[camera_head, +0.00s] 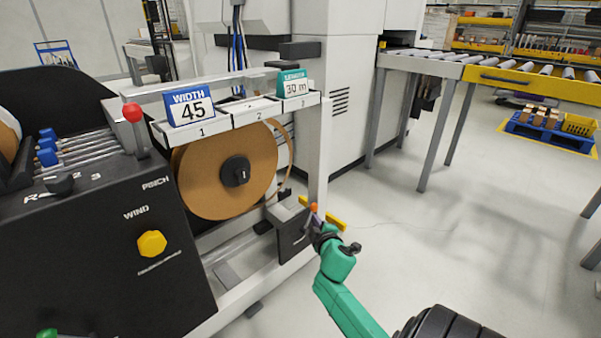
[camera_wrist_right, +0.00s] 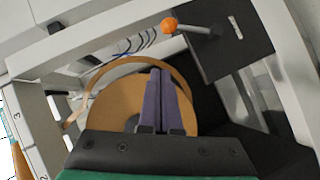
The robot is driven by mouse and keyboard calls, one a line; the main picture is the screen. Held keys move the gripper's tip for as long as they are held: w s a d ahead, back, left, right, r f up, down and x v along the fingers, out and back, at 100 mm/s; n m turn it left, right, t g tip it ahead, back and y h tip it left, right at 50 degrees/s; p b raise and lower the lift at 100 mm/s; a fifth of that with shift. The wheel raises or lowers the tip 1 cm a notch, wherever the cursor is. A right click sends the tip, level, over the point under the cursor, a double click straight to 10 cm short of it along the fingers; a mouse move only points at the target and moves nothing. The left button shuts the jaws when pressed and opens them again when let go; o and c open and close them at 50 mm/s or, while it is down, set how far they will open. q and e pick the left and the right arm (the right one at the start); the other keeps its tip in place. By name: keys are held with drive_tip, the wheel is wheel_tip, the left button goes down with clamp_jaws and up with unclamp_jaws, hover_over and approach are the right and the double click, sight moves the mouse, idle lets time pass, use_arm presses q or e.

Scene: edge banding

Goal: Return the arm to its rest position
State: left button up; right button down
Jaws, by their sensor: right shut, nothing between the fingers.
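My right arm is green and comes in from the lower right in the head view. Its gripper (camera_head: 317,221) is small there, beside the right end of the machine frame and near a lever with an orange knob (camera_head: 314,207). In the right wrist view the two purple fingers (camera_wrist_right: 160,75) lie together, shut and empty. The brown banding roll (camera_wrist_right: 112,100) appears behind them; I cannot tell the distance. The orange knob (camera_wrist_right: 169,25) shows above the fingers, apart from them in the picture. My left gripper is not in view.
A black control panel (camera_head: 90,240) with a yellow knob (camera_head: 151,244) stands at left. A shelf (camera_head: 240,112) holds a blue WIDTH 45 sign (camera_head: 188,107) and a green 30 m sign (camera_head: 294,86). A roller conveyor (camera_head: 440,65) is at the back right. The floor (camera_head: 460,200) at right is largely clear.

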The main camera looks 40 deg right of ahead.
drive_tip(key=shift+a, duration=0.1)
drive_tip(key=s+a+f+m+g+y+p, duration=0.1)
drive_tip(key=s+a+f+g+y, duration=0.4)
drive_tip(key=a, duration=0.6)
drive_tip(key=s+a+f+m+g+y, duration=0.1)
drive_tip(key=s+a+f+m+y, duration=0.1)
drive_tip(key=s+a, duration=0.7)
drive_tip(key=s+a+f+m+g+y+p, duration=0.1)
drive_tip(key=s+a+f+g+y, duration=0.2)
drive_tip(key=a, duration=1.1)
use_arm(q)
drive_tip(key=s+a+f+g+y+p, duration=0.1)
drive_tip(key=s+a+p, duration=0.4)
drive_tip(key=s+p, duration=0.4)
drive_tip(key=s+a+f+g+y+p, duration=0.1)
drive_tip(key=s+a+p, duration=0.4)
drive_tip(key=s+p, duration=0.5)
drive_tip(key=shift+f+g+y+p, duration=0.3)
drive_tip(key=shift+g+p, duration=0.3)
drive_tip(key=shift+p, duration=4.2)
use_arm(e)
drive_tip(key=s+d+f+g+h, duration=0.1)
drive_tip(key=s+d, duration=0.4)
drive_tip(key=s, duration=0.5)
drive_tip(key=s+d+f+g+h, duration=0.1)
drive_tip(key=s+d, duration=0.4)
drive_tip(key=s, duration=0.5)
drive_tip(key=shift+d+f, duration=0.25)
drive_tip(key=shift+f, duration=0.3)
